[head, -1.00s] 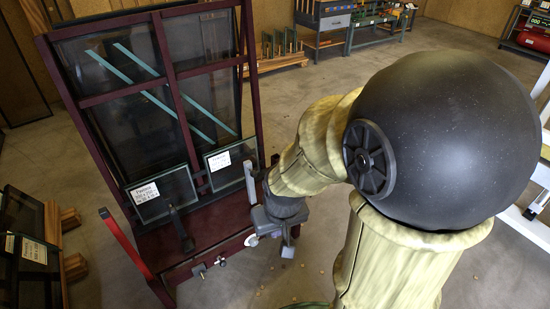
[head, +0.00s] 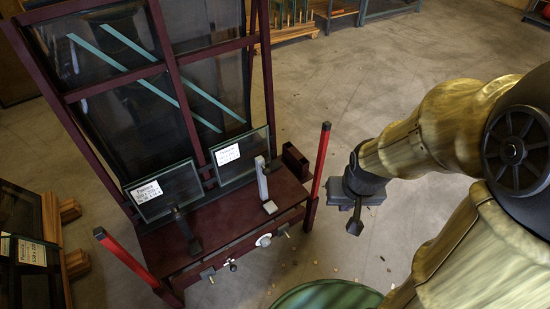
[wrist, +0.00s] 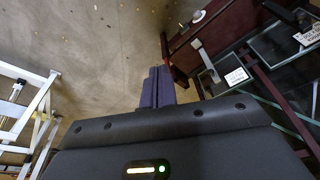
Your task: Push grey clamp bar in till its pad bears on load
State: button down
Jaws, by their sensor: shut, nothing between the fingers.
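The grey clamp bar (head: 263,182) stands upright on the dark red base of the glass rack (head: 222,217), in front of the right small labelled pane (head: 250,164). Its upper end overlaps the pane's right part in the head view; I cannot tell whether its pad touches the glass. The bar also shows in the wrist view (wrist: 204,58). A similar dark clamp bar (head: 184,224) stands before the left labelled pane (head: 166,192). My gripper (head: 355,226) is shut and empty, apart from the rack, to the right of its right red post. Its fingers (wrist: 158,88) show in the wrist view.
Red posts stand at the base's left (head: 125,254) and right (head: 321,160) front corners; the right one is between my gripper and the bar. A white valve-like knob (head: 263,240) sits on the front edge. Open floor (head: 420,220) lies right of the rack. A white frame (wrist: 35,110) stands left in the wrist view.

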jog(key=w+a+f+m+t+y+b, duration=0.3)
jog(key=w+a+f+m+b, duration=0.2)
jog(key=w+f, duration=0.7)
jog(key=w+a+f+m+t+y+b, duration=0.3)
jog(key=w+a+f+m+b, duration=0.2)
jog(key=w+a+f, duration=0.4)
jog(key=w+f+m, duration=0.1)
jog(key=w+f, duration=0.2)
jog(key=w, duration=0.2)
jog(key=shift+w+a+t, duration=0.15)
jog(key=shift+w+t, duration=0.1)
jog(key=shift+t, duration=0.05)
jog(key=shift+b, duration=0.3)
jog(key=b, duration=0.2)
send_near(260, 163)
notch_tip(260, 163, down, 3)
jog(key=w+a, duration=0.1)
jog(key=w+a+b, duration=0.1)
jog(key=w, duration=0.1)
jog(key=shift+w+a+f, duration=0.1)
jog(key=shift+a+f, duration=0.05)
jog(key=shift+f, duration=0.2)
jog(key=shift+w+a, duration=0.3)
jog(key=shift+w, duration=0.2)
